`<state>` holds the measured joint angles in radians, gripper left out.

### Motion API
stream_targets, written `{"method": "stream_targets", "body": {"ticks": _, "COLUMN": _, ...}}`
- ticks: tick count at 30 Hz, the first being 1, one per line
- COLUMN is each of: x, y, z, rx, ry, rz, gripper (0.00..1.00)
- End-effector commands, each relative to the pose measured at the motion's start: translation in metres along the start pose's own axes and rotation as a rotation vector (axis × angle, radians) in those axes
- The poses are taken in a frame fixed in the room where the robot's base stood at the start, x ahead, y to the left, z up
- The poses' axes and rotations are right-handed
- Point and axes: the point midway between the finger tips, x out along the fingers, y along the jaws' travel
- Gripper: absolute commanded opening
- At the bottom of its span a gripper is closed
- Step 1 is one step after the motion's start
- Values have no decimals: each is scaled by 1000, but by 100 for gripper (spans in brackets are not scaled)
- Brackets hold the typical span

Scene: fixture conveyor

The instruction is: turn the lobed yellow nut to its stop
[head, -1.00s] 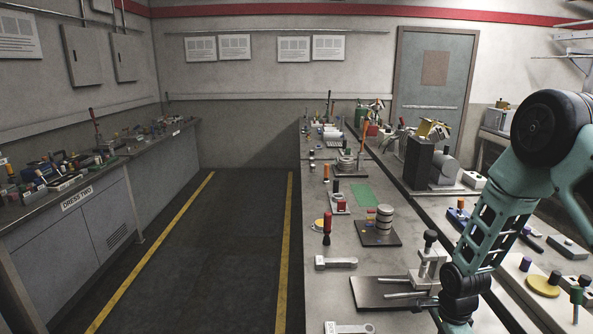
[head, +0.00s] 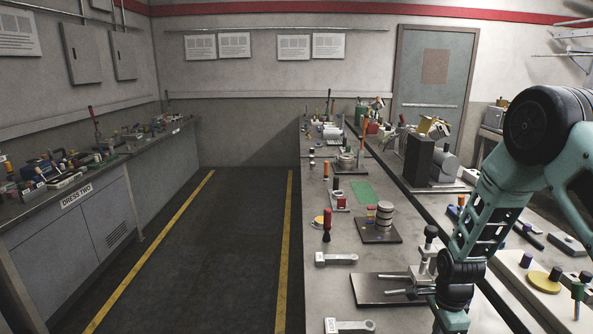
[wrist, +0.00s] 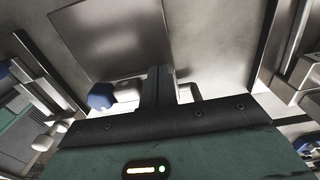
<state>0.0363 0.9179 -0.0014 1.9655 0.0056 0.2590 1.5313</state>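I cannot clearly make out a lobed yellow nut. A flat round yellow piece (head: 543,283) lies on the right bench beside a purple knob, and a smaller yellow piece (head: 319,221) lies at the left edge of the middle bench. Neither shows clear lobes. In the wrist view no yellow part shows. There my gripper (wrist: 159,73) has its two dark fingers side by side, with nothing seen between them. A blue knob (wrist: 100,98) and a white rounded part (wrist: 126,92) are just left of the fingers. In the head view my gripper is below the picture's edge.
A dark plate (head: 381,290) with a metal clamp fixture (head: 424,262) is beside my forearm. The floor aisle (head: 235,240) on the left is clear.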

Motion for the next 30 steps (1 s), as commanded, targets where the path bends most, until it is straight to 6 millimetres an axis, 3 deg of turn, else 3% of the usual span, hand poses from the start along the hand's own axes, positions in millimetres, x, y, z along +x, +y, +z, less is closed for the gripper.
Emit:
{"method": "stream_targets", "body": {"ticks": 19, "x": 0, "y": -4, "z": -3, "rx": 2, "ry": 2, "rz": -3, "gripper": 0}}
{"method": "stream_targets", "body": {"ticks": 30, "x": -2, "y": -7, "z": 5, "rx": 1, "ry": 2, "rz": -2, "gripper": 0}}
